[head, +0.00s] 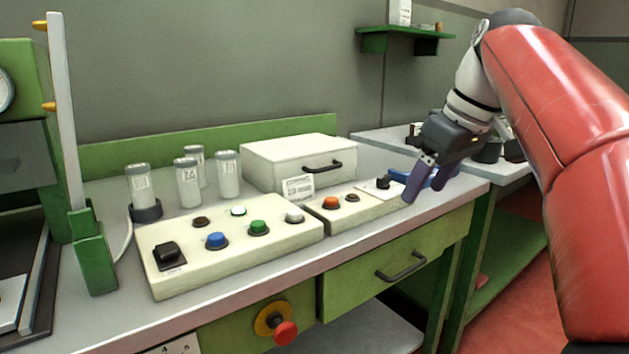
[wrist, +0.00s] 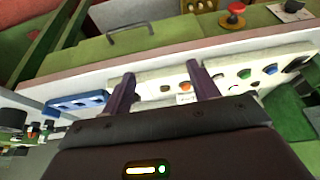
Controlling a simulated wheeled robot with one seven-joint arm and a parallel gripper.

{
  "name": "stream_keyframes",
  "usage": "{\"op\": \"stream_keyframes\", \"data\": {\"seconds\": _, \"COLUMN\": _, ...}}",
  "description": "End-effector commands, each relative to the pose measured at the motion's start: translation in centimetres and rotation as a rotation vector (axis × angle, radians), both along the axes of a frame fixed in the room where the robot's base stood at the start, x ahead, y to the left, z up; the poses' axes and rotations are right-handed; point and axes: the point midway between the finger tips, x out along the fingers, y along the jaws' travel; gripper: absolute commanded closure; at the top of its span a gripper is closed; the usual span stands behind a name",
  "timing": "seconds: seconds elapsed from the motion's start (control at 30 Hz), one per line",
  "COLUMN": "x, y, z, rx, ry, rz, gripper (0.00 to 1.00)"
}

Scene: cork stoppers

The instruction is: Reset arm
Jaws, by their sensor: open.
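My gripper (head: 430,178) is at the right of the bench in the head view, above the bench's front right part. Its two dark purple fingers are apart, with nothing seen between them. In the wrist view my gripper (wrist: 160,88) points toward the smaller cream control box (wrist: 160,88), which has an orange button and a dark switch. That box also shows in the head view (head: 345,212), just left of the fingers. A blue holder (head: 440,178) is partly hidden behind the fingers; it lies clear in the wrist view (wrist: 76,103).
A larger cream button panel (head: 240,255) stands on the grey bench, with several lidded jars (head: 188,188) behind it. A white drawer box (head: 300,160) is at the back. A green drawer (head: 370,275) with a dark handle and a red knob (head: 286,332) are on the bench front.

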Motion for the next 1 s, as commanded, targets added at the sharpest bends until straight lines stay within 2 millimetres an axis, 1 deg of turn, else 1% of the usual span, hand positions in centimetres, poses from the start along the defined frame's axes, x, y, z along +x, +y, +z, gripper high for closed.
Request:
{"op": "stream_keyframes", "data": {"seconds": 0.03, "x": -0.6, "y": 0.2, "z": -0.5, "rx": 0.002, "ry": 0.001, "rz": -0.024, "gripper": 0.4}}
{"op": "stream_keyframes", "data": {"seconds": 0.17, "x": -2.1, "y": 0.5, "z": -2.1, "rx": 0.005, "ry": 0.002, "rz": -0.104, "gripper": 0.4}}
{"op": "stream_keyframes", "data": {"seconds": 0.27, "x": -3.7, "y": 0.9, "z": -4.0, "rx": 0.006, "ry": 0.002, "rz": -0.179, "gripper": 0.4}}
{"op": "stream_keyframes", "data": {"seconds": 0.37, "x": -6.0, "y": 1.3, "z": -6.9, "rx": 0.007, "ry": -0.005, "rz": -0.276, "gripper": 0.4}}
{"op": "stream_keyframes", "data": {"seconds": 0.4, "x": -7.2, "y": 1.4, "z": -8.4, "rx": 0.006, "ry": -0.008, "rz": -0.32, "gripper": 0.4}}
{"op": "stream_keyframes", "data": {"seconds": 0.47, "x": -8.8, "y": 1.5, "z": -10.7, "rx": 0.005, "ry": -0.019, "rz": -0.381, "gripper": 0.4}}
{"op": "stream_keyframes", "data": {"seconds": 0.5, "x": -9.9, "y": 1.6, "z": -12.4, "rx": 0.005, "ry": -0.024, "rz": -0.42, "gripper": 0.4}}
{"op": "stream_keyframes", "data": {"seconds": 0.57, "x": -11.6, "y": 1.7, "z": -15.0, "rx": 0.006, "ry": -0.036, "rz": -0.474, "gripper": 0.4}}
{"op": "stream_keyframes", "data": {"seconds": 0.6, "x": -12.7, "y": 1.8, "z": -16.6, "rx": 0.005, "ry": -0.047, "rz": -0.507, "gripper": 0.4}}
{"op": "stream_keyframes", "data": {"seconds": 0.7, "x": -15.0, "y": 1.8, "z": -20.5, "rx": 0.007, "ry": -0.066, "rz": -0.573, "gripper": 0.4}}
{"op": "stream_keyframes", "data": {"seconds": 0.8, "x": -16.7, "y": 1.8, "z": -23.5, "rx": 0.012, "ry": -0.085, "rz": -0.619, "gripper": 0.4}}
{"op": "stream_keyframes", "data": {"seconds": 0.83, "x": -17.1, "y": 1.8, "z": -24.2, "rx": 0.013, "ry": -0.088, "rz": -0.629, "gripper": 0.4}}
{"op": "stream_keyframes", "data": {"seconds": 0.9, "x": -17.7, "y": 1.7, "z": -25.3, "rx": 0.016, "ry": -0.095, "rz": -0.646, "gripper": 0.4}}
{"op": "stream_keyframes", "data": {"seconds": 1.0, "x": -18.0, "y": 1.7, "z": -26.0, "rx": 0.017, "ry": -0.101, "rz": -0.656, "gripper": 0.4}}
